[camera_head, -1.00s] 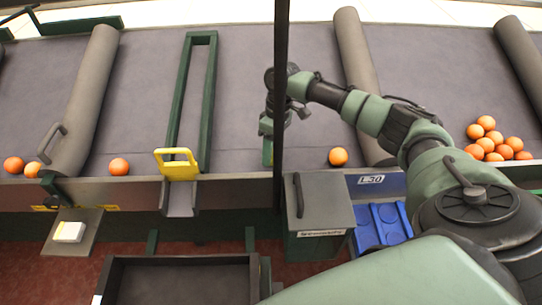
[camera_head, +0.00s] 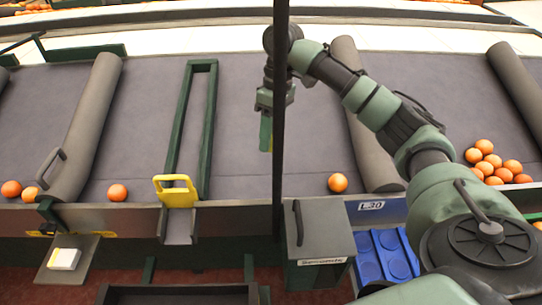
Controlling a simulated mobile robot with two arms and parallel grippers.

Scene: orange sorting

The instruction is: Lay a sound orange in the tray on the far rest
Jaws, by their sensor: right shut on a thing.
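My right gripper (camera_head: 266,112) hangs over the grey belt (camera_head: 240,150), just left of a dark upright post. It is shut on a narrow green piece (camera_head: 265,134) that points down; what that piece is I cannot tell, and no orange shows in the jaws. A single orange (camera_head: 337,182) lies at the near edge of the belt, right of the post. A heap of several oranges (camera_head: 494,163) lies at the far right. A blue tray (camera_head: 385,254) with round hollows stands below the belt's front. My left gripper is out of view.
Grey rollers (camera_head: 366,130) cross the belt. A grey lidded bin (camera_head: 322,226) stands in front. Oranges (camera_head: 117,193) lie at the left. A dark crate (camera_head: 180,293) shows at the bottom.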

